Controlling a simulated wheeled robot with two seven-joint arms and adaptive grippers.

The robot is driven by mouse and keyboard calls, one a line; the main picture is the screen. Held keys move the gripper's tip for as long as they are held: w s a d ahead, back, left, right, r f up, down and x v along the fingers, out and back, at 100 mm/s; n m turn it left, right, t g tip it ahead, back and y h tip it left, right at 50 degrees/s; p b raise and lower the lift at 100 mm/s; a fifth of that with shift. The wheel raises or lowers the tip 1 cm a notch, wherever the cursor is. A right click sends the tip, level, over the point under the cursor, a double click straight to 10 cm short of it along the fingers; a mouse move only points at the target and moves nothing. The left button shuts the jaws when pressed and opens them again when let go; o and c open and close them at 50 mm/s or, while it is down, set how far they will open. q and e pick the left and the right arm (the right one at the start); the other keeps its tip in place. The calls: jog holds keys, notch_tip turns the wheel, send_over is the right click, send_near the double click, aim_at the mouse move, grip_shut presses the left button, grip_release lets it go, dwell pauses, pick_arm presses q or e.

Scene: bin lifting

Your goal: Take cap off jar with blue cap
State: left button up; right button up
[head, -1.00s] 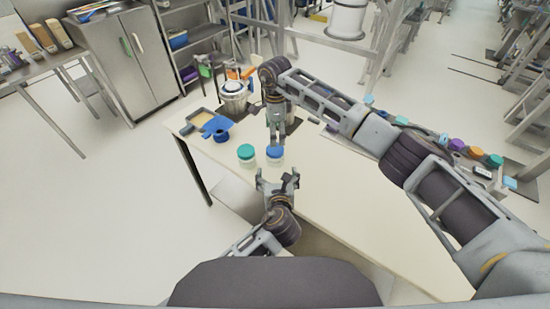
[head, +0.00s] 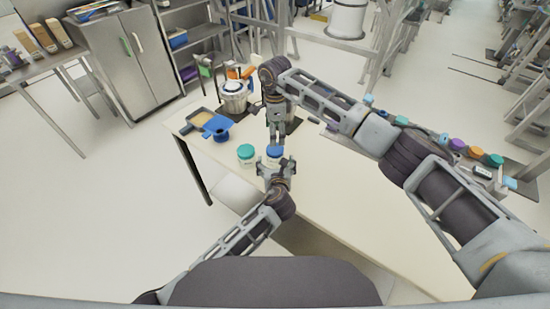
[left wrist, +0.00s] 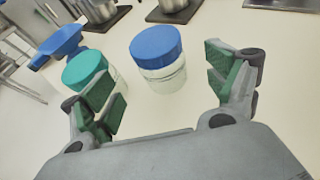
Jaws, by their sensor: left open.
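The jar with the blue cap (head: 275,150) stands upright on the table, cap on, beside a jar with a teal cap (head: 246,152). My left gripper (head: 277,167) is open, close in front of the blue-capped jar. In the left wrist view, the blue-capped jar (left wrist: 158,58) stands ahead, between the lines of the open green-padded fingers, with nothing gripping it. The teal-capped jar (left wrist: 88,74) is near the left finger. My right gripper (head: 276,136) points down, just above or behind the blue cap; its finger opening is not clear.
A blue funnel-like piece (head: 221,134) and a blue-edged tray (head: 203,122) lie at the table's far left. A metal pot (head: 235,97) stands at the back on a dark plate. The table (head: 345,205) is clear at the right front.

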aim_at(275, 159)
pick_arm(q)
jog(key=shift+x, duration=2.8)
jog(key=c, duration=1.4)
jog(key=o, duration=1.4)
jog(key=shift+s, duration=0.1)
jog(key=v, duration=1.1)
jog(key=shift+s+r, duration=0.2)
jog(key=shift+s, duration=0.15)
jog(key=shift+c, duration=0.4)
